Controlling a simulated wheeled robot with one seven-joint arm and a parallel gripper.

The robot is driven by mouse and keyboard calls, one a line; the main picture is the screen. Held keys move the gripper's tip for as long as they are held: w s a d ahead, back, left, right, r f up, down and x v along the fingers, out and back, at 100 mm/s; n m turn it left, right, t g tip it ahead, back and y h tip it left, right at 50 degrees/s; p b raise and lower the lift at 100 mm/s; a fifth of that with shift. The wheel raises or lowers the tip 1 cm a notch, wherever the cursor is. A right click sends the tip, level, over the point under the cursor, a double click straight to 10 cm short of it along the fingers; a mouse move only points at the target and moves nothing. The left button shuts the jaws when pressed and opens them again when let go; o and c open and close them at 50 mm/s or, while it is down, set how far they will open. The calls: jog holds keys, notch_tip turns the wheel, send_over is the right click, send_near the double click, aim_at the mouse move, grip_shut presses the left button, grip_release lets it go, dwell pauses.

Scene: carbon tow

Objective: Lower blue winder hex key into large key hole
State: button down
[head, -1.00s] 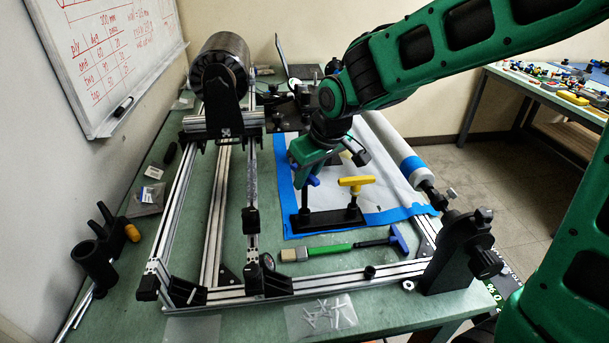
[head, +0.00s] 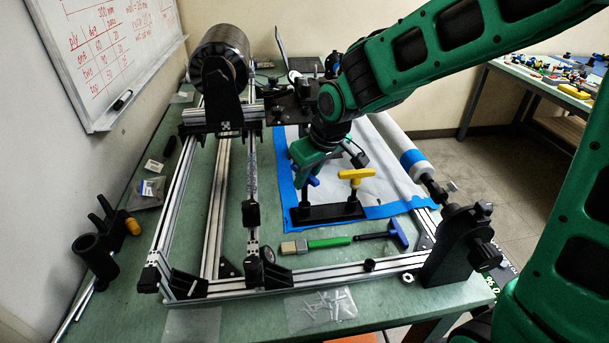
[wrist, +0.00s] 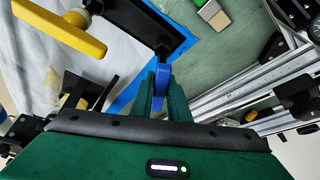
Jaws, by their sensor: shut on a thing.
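My gripper (head: 304,178) is shut on the blue handle of the winder hex key (head: 313,181). The blue handle also shows between the green fingers in the wrist view (wrist: 162,82). The key is upright over the left end of the black key holder (head: 335,213), its dark shaft under the handle. The holder shows in the wrist view too (wrist: 178,38). I cannot tell how deep the shaft sits, because its lower end and the hole merge in black. A yellow-handled key (head: 356,175) stands at the holder's right end.
A green-handled brush (head: 329,242) and another blue-handled tool (head: 397,234) lie in front of the holder. The aluminium winder frame (head: 300,278) surrounds this area. A white roller (head: 408,155) lies to the right. White sheet with blue tape (head: 288,205) lies under the holder.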

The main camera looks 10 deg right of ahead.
jog(key=shift+f, duration=0.55)
jog(key=c, duration=1.6)
grip_release()
jog(key=v, duration=1)
jog(key=shift+d+r, duration=0.1)
jog(key=shift+s+r, duration=0.1)
jog(key=shift+r, duration=0.05)
